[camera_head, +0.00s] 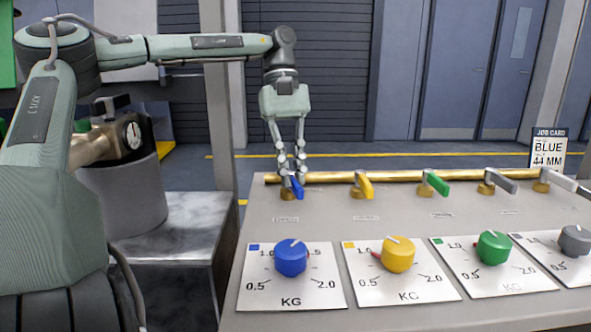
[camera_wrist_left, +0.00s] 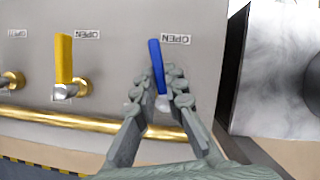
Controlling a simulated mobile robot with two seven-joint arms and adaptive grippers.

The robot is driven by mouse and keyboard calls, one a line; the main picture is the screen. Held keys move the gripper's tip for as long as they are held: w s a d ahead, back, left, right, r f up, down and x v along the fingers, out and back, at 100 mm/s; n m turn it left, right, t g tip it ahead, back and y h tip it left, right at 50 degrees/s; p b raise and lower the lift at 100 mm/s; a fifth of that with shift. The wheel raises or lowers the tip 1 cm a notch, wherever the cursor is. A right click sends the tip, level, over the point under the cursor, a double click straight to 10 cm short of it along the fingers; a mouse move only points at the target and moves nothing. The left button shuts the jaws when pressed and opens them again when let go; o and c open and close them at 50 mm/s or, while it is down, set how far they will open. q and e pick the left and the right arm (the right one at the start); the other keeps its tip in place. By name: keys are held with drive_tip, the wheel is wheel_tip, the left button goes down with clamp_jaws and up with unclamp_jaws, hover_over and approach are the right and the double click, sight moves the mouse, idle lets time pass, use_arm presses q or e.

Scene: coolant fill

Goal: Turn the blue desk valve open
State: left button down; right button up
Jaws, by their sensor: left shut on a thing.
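The blue desk valve (camera_head: 297,187) is at the left end of the brass pipe (camera_head: 325,178) on the desk. My left gripper (camera_head: 291,178) comes down on it from above, with its fingers closed around the lever. In the left wrist view the blue lever (camera_wrist_left: 157,62) sticks out between the fingertips (camera_wrist_left: 163,92), beside a label reading OPEN (camera_wrist_left: 176,39). The lever's base is partly hidden by the fingers. My right gripper is not in view.
Yellow (camera_head: 364,186), green (camera_head: 436,183) and grey valves stand to the right along the pipe. Blue (camera_head: 291,258), yellow (camera_head: 398,254), green (camera_head: 494,247) and grey dials sit nearer. A job card (camera_head: 548,148) reads BLUE 44 MM. A metal bench (camera_head: 180,245) stands left.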

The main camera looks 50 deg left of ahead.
use_arm(q)
drive_tip(key=shift+s+a+m+g+y, duration=0.15)
drive_tip(key=shift+m+g+y, duration=0.1)
drive_tip(key=shift+m, duration=0.55)
drive_tip(key=shift+s+a+m+g+y, duration=0.15)
drive_tip(key=shift+m+g, duration=0.1)
drive_tip(key=shift+m, duration=0.55)
drive_tip(key=c, duration=1.6)
unclamp_jaws()
drive_tip(key=v, duration=1.2)
drive_tip(key=shift+d, duration=0.1)
